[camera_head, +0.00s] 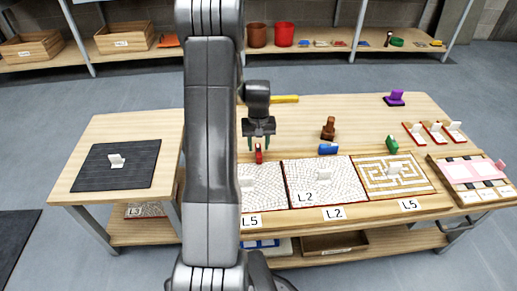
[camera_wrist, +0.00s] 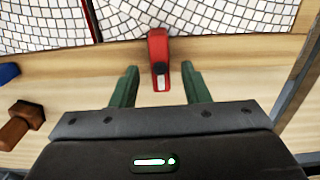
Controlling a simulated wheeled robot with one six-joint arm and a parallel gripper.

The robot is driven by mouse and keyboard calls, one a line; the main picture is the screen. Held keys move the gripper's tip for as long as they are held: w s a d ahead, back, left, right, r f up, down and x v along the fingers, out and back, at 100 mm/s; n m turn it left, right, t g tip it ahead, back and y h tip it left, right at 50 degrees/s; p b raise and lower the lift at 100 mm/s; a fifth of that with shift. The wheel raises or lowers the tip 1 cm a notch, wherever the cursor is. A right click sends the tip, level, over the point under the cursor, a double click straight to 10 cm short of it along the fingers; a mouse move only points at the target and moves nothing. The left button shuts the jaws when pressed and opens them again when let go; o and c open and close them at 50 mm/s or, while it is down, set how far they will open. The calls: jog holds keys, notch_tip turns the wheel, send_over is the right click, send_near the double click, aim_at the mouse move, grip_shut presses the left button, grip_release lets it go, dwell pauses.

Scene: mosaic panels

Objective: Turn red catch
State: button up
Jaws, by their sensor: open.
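The red catch (camera_wrist: 158,48) is a small red piece with a dark spot and a pale tip, on the wooden table at the edge of a white mosaic panel (camera_wrist: 40,22). In the head view the red catch (camera_head: 259,154) shows just below my gripper (camera_head: 259,132). In the wrist view my gripper (camera_wrist: 158,88) is open, with its green fingers on either side of the catch's near end. I see no clear contact. My arm hides part of the left panel in the head view.
A blue catch (camera_head: 328,148), a brown piece (camera_head: 328,129) and a green catch (camera_head: 392,143) stand to the right on the table. A purple piece (camera_head: 395,98) is at the back right. A dark mat (camera_head: 90,170) lies on the left side table. The table's back middle is mostly clear.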

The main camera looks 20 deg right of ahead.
aim_at(259, 150)
notch_tip(259, 150, up, 10)
jog(key=p, duration=0.1)
jog(key=shift+p, duration=0.35)
jog(key=shift+r, duration=0.1)
notch_tip(259, 150, down, 14)
jog(key=b, duration=0.3)
jog(key=shift+r, duration=0.1)
dwell(0.4)
